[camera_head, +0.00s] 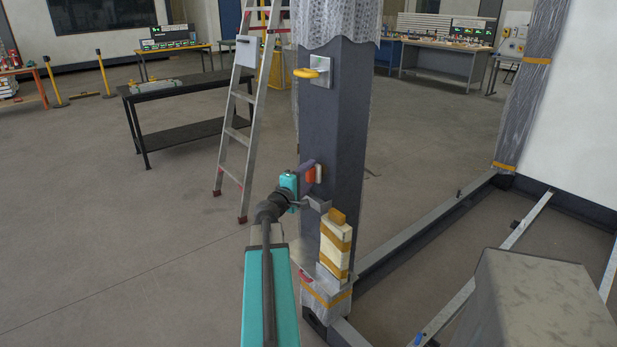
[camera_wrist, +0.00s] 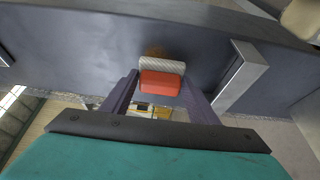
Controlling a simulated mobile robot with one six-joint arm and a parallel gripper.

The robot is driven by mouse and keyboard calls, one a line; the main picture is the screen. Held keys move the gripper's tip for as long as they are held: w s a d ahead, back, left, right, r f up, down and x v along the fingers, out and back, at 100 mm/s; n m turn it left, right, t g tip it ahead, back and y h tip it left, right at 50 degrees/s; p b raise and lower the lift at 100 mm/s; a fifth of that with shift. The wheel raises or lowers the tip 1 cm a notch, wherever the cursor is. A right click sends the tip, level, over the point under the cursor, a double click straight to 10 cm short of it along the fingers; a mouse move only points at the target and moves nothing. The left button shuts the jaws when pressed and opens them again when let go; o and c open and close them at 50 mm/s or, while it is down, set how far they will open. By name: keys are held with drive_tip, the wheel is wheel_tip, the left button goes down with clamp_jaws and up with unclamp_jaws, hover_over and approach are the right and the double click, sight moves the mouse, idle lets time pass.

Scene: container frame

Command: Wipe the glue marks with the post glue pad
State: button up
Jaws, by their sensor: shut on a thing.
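The post (camera_head: 340,130) is a dark grey square column in the middle of the head view, and its dark face also fills much of the wrist view (camera_wrist: 90,50). My gripper (camera_head: 308,172) is at the post, with its two fingers shut on the post glue pad (camera_wrist: 162,80). The pad has a red-orange body and a pale ribbed face turned to the post; it seems to be at or very near the surface. A faint brownish glue mark (camera_wrist: 157,52) shows just beyond the pad's pale edge. Other marks cannot be made out.
A metal bracket (camera_wrist: 240,75) juts out right of the pad. Lower on the post is a cream block with yellow bands (camera_head: 335,248). A yellow hook (camera_head: 306,73) sits higher up. A ladder (camera_head: 245,120) stands behind left; a grey block (camera_head: 535,300) is at front right.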

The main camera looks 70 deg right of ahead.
drive_tip(key=shift+s+d+b, duration=0.35)
drive_tip(key=shift+s+d, duration=0.1)
drive_tip(key=shift+d, duration=0.3)
idle(0.6)
drive_tip(key=shift+s+a+b, duration=0.45)
drive_tip(key=shift+s+a, duration=0.15)
drive_tip(key=shift+s, duration=0.25)
drive_tip(key=shift+s+a+b, duration=0.4)
drive_tip(key=shift+s+a, duration=0.2)
drive_tip(key=shift+s, duration=0.2)
drive_tip(key=shift+s+d+b, duration=0.1)
drive_tip(key=shift+d+b, duration=0.05)
drive_tip(key=shift+b, duration=0.25)
drive_tip(key=shift+w+d+b, duration=0.35)
drive_tip(key=shift+w+d, duration=0.15)
drive_tip(key=shift+w, duration=0.4)
drive_tip(key=shift+w+d+b, duration=0.35)
drive_tip(key=shift+w+d, duration=0.15)
drive_tip(key=shift+w, duration=0.35)
drive_tip(key=shift+w+a, duration=0.1)
